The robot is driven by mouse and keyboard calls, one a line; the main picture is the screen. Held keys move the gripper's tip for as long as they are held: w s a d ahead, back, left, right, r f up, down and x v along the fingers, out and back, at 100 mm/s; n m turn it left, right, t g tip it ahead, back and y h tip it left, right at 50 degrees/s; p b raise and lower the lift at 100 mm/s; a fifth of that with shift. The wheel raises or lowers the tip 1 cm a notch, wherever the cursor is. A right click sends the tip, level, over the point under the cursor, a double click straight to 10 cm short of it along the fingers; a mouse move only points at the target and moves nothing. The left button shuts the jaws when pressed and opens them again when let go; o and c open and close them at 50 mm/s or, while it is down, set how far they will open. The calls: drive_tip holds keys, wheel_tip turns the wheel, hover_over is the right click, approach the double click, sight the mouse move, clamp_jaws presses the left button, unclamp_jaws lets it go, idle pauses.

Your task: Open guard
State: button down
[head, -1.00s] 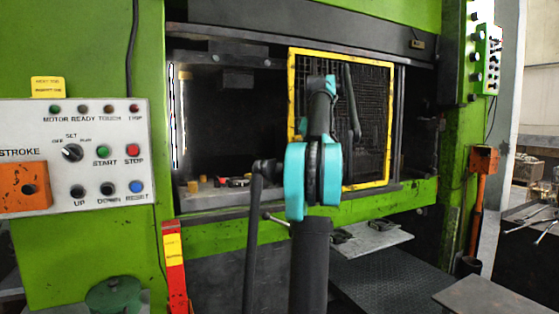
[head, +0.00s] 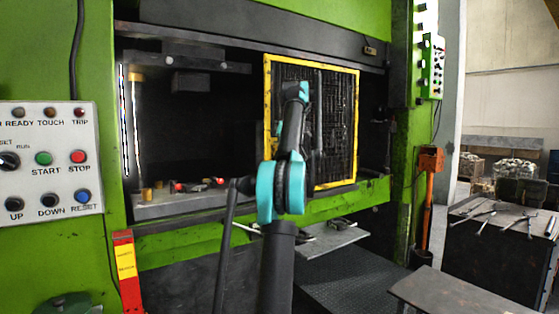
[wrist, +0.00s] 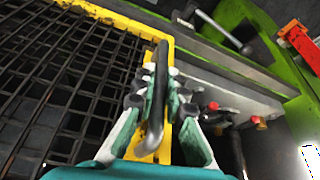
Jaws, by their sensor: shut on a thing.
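The guard is a dark mesh panel in a yellow frame (head: 356,125) at the right part of the press opening in the head view. Its yellow frame (wrist: 118,20) and mesh also show in the wrist view. A dark bar handle (wrist: 157,105) is fixed along the frame's edge. My gripper (wrist: 158,92) is shut on the handle, with a teal finger on each side of it. In the head view my arm hides the gripper and the handle. The left part of the press opening (head: 200,130) is uncovered.
Small red and dark parts (head: 200,184) lie on the press bed in the opening. A control panel (head: 45,160) is at the left, above a red and yellow post (head: 126,265). A grey table (head: 460,300) stands at front right, and a tool bench (head: 500,215) behind it.

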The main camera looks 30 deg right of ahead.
drive_tip(key=c, duration=1.6)
unclamp_jaws()
drive_tip(key=shift+o, duration=0.2)
drive_tip(key=shift+r, duration=0.1)
drive_tip(key=s+d+r, duration=0.1)
drive_tip(key=s, duration=0.5)
drive_tip(key=s+d+r, duration=0.1)
drive_tip(key=s, duration=0.6)
drive_tip(key=shift+d+r, duration=0.25)
drive_tip(key=shift+w, duration=0.1)
